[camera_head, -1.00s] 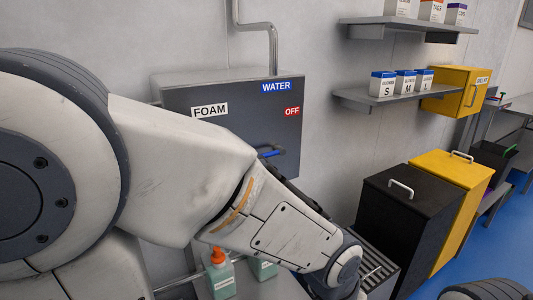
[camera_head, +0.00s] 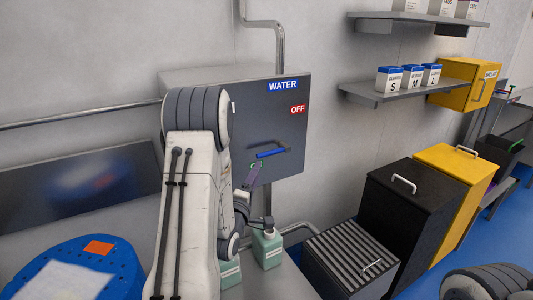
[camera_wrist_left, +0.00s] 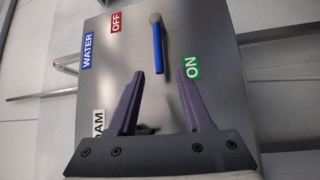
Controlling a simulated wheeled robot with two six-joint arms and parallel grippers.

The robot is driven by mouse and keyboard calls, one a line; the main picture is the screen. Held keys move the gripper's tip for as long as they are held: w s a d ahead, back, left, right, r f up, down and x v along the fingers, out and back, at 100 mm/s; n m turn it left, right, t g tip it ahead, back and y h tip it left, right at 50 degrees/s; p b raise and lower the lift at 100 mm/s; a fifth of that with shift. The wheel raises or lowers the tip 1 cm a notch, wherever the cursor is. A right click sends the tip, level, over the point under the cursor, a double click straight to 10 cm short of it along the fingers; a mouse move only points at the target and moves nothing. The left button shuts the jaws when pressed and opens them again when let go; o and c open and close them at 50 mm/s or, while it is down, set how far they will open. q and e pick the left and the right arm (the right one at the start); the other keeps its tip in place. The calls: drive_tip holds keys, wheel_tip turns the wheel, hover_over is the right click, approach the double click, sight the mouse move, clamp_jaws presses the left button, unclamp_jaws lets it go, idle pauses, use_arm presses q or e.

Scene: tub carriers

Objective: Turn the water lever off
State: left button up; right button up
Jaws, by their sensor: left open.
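The blue water lever (camera_head: 271,153) sits on a dark grey panel (camera_head: 255,122), near-horizontal, its free end pointing left in the head view. The red OFF label (camera_head: 297,109) is above it. The green ON label (camera_wrist_left: 193,65) shows in the wrist view, where the lever (camera_wrist_left: 157,48) hangs from its pivot. My left gripper (camera_head: 252,176) is just below and left of the lever. It is open in the wrist view (camera_wrist_left: 160,74), and the lever's free end appears between its purple fingertips; contact or depth I cannot tell. My right gripper is not in view.
Green bottles (camera_head: 267,248) stand below the panel beside my left arm. A slatted grey box (camera_head: 350,250), a black bin (camera_head: 410,212) and a yellow bin (camera_head: 455,175) are right. A blue tub (camera_head: 75,268) is lower left. A shelf (camera_head: 395,92) holds glove boxes.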

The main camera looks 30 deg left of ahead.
sight(265, 154)
use_arm(q)
drive_tip(key=p+x, duration=0.3)
drive_tip(key=x, duration=0.6)
drive_tip(key=shift+w+r+p, duration=0.1)
drive_tip(key=shift+r+p, duration=0.05)
drive_tip(key=shift+p, duration=0.15)
drive_tip(key=shift+w+a, duration=0.15)
drive_tip(key=shift+w, duration=0.35)
clamp_jaws()
idle(0.5)
